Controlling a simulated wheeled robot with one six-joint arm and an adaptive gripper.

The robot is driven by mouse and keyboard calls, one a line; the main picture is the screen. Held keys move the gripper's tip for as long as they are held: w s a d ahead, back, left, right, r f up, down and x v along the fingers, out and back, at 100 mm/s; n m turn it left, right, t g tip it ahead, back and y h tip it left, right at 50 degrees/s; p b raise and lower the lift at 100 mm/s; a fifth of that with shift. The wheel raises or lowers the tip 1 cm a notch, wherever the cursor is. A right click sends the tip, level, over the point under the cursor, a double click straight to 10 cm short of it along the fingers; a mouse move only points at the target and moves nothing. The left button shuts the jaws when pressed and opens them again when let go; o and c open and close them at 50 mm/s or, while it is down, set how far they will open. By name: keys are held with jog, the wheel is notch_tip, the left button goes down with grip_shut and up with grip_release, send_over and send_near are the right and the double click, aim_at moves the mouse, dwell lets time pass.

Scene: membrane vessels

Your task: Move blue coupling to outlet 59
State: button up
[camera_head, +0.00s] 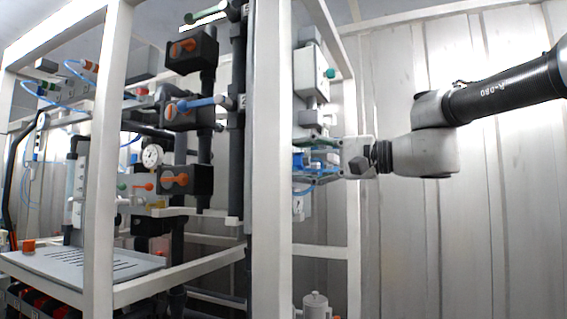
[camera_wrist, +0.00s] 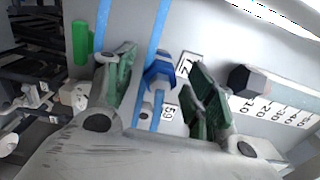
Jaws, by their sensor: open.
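The blue coupling (camera_wrist: 158,74) is in the wrist view, on a blue tube in front of a pale panel. It lies between the two green-padded fingers of my gripper (camera_wrist: 162,66), which stand apart with a gap on each side of it. A label reading 59 (camera_wrist: 169,113) is just below and right of the coupling, and one reading 72 (camera_wrist: 187,65) is at its upper right. I cannot tell which port the coupling sits on. In the head view my gripper (camera_head: 318,164) reaches behind the white post to blue parts, too small to tell apart.
A second blue tube (camera_wrist: 103,28) and a green cylinder (camera_wrist: 82,42) are left of the coupling. A dark hexagonal knob (camera_wrist: 247,80) and a scale (camera_wrist: 285,112) are close to the right finger. A white frame post (camera_head: 272,160) stands left of my gripper.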

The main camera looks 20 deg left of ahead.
aim_at(310, 160)
jog(key=shift+w+a, duration=0.1)
jog(key=shift+a, duration=0.9)
dwell(0.3)
grip_shut()
jog(key=shift+s+d, duration=0.15)
jog(key=shift+d, duration=1.4)
jog(key=shift+s+d, duration=0.1)
jog(key=shift+d, duration=1.4)
